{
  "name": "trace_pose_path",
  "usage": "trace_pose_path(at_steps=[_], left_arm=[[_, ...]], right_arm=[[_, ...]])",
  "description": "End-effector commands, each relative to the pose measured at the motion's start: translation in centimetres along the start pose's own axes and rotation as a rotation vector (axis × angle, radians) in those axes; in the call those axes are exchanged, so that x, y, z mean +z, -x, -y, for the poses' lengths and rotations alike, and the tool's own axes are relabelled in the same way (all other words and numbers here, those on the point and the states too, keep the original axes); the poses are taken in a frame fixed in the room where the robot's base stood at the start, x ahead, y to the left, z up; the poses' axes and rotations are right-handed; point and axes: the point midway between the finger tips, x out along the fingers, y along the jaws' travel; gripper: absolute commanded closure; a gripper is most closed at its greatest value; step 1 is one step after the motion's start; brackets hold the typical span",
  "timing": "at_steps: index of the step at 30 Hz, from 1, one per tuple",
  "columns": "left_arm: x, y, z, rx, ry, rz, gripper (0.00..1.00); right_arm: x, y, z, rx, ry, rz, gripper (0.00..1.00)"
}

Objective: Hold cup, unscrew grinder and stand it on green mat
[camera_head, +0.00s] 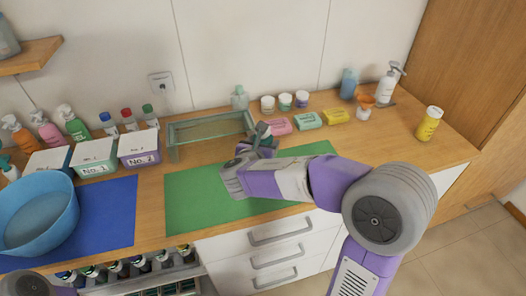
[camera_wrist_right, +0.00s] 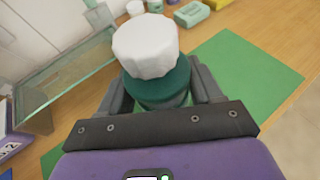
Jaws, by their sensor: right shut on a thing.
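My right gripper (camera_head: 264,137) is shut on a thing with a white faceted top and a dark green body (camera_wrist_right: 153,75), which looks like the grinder. In the wrist view the fingers press on both sides of its green part, and the white top points away from the wrist. I cannot tell whether a cup is joined to it; its lower part is hidden. In the head view it is small and mostly hidden by the gripper, near the back edge of the green mat (camera_head: 190,207). Only part of my left arm shows at the bottom left; its gripper is out of view.
A glass-sided tray (camera_head: 174,133) stands behind the mat. Soap packs (camera_head: 307,121), small jars (camera_head: 268,104) and bottles stand at the back and right. A blue bowl (camera_head: 62,212) is on a blue mat (camera_head: 112,225) at left, near labelled boxes (camera_head: 138,147). The green mat's left part is bare.

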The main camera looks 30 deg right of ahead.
Motion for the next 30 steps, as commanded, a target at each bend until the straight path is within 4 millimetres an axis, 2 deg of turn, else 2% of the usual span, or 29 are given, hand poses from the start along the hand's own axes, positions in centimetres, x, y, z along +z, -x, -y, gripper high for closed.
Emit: trace_pose_path(at_steps=[3, 11, 12, 22, 30], left_arm=[[0.02, 0.40, -0.14, 0.000, 0.000, 0.000, 0.07], [0.02, 0.34, -0.12, 0.000, 0.000, 0.000, 0.07], [0.02, 0.34, -0.12, 0.000, 0.000, 0.000, 0.07], [0.02, 0.35, -0.12, 0.000, 0.000, 0.000, 0.07], [0.02, 0.35, -0.12, 0.000, 0.000, 0.000, 0.07]], right_arm=[[0.93, 0.39, -0.01, 0.000, 0.000, 0.001, 0.90], [0.98, 0.41, 0.00, 0.000, 0.000, 0.001, 0.90], [0.98, 0.40, 0.00, 0.000, 0.000, 0.001, 0.40], [0.98, 0.39, 0.01, 0.000, 0.000, 0.001, 0.90], [0.98, 0.39, 0.01, 0.000, 0.000, 0.001, 0.90]])
